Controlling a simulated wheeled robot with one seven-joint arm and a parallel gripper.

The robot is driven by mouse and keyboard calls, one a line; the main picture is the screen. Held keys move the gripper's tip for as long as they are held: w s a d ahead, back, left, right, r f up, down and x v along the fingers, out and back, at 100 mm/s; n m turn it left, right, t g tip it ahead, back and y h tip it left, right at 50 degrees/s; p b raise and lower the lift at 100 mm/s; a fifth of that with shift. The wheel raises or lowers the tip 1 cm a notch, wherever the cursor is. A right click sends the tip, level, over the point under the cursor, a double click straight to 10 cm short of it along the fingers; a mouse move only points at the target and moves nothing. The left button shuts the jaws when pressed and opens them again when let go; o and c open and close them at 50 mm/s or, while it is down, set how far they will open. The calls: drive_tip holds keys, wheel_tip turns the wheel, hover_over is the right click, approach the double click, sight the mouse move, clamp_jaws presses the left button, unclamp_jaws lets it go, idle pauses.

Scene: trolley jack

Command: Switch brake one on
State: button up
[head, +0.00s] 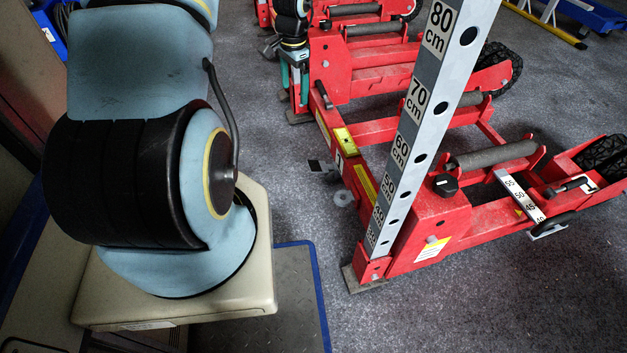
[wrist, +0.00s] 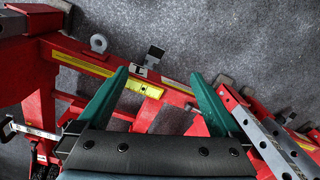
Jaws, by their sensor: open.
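The red trolley jack frame (head: 430,215) fills the right of the head view. A small dark pedal (head: 315,165) sticks out from its near rail beside a white label marked 1 (head: 340,163); I take this pedal for brake one. In the wrist view the pedal (wrist: 155,55) and its label (wrist: 140,71) lie just beyond my fingertips, between their lines. My gripper (head: 294,95) has teal fingers, open and empty, above the rail further back. The wrist view shows both fingers (wrist: 160,74) spread apart over the rail. Whether the pedal is pressed I cannot tell.
A tall perforated scale post (head: 412,120) stands on the frame, right of the pedal. A yellow level (head: 345,139) and a metal ring (head: 344,197) sit along the rail. A black knob (head: 445,184) is on the frame. Grey floor (head: 290,190) beside the rail is clear.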

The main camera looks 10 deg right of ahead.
sight(314, 166)
drive_tip(key=w+d+f+m+b, duration=0.1)
drive_tip(key=f+b, duration=0.4)
drive_tip(key=f, duration=0.7)
drive_tip(key=w+d+f+m+b, duration=0.1)
drive_tip(key=d+f+b, duration=0.2)
drive_tip(key=f, duration=0.9)
drive_tip(key=w+d+f+m+b, duration=0.2)
drive_tip(key=f+b, duration=0.5)
drive_tip(key=f, duration=0.5)
drive_tip(key=shift+f, duration=0.25)
drive_tip(key=shift+a, duration=0.1)
clamp_jaws()
